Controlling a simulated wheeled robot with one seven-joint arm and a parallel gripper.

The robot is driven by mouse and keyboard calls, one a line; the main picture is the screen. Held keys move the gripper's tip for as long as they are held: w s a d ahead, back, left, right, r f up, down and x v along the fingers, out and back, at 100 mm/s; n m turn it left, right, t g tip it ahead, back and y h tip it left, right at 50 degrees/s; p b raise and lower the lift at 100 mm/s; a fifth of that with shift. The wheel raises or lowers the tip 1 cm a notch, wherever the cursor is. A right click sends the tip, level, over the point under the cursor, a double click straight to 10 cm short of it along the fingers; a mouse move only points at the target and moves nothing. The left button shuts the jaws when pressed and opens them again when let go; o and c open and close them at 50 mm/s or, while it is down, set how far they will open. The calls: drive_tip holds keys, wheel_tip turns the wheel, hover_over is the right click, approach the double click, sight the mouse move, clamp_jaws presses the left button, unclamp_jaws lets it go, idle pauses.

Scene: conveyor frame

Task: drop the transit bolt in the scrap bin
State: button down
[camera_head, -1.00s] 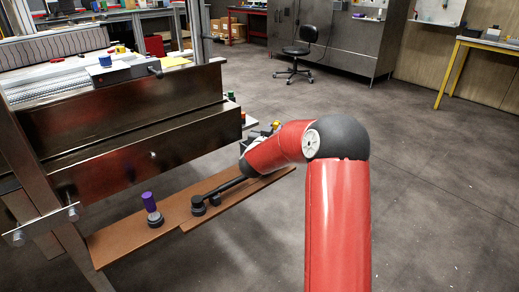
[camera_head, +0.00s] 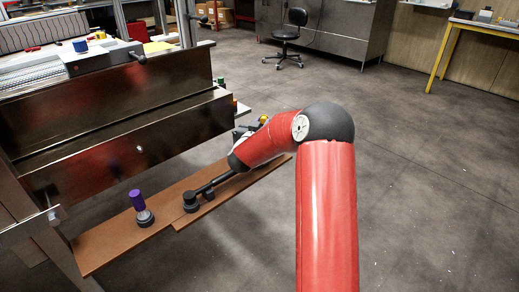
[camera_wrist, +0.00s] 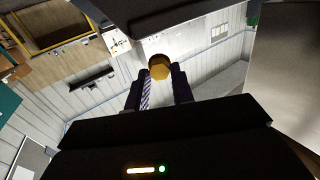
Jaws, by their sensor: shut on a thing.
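My gripper (camera_wrist: 161,82) shows in the wrist view with its two dark fingers closed on a brass-yellow hex-headed bolt (camera_wrist: 159,66), which appears to be the transit bolt. The bolt's head faces the camera and its shank is hidden. In the head view my red arm bends left towards the conveyor frame, and my gripper is mostly hidden behind it. A small yellow spot (camera_head: 263,119) beyond the forearm may be the bolt. I cannot make out a scrap bin in either view.
The dark conveyor frame (camera_head: 90,141) fills the left side. A chair (camera_head: 287,33) stands farther back. The floor to the right is clear.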

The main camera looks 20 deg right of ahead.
drive_tip(key=c, duration=1.1)
unclamp_jaws()
drive_tip(key=b+v, duration=0.1)
drive_tip(key=v, duration=0.7)
drive_tip(key=shift+w, duration=0.1)
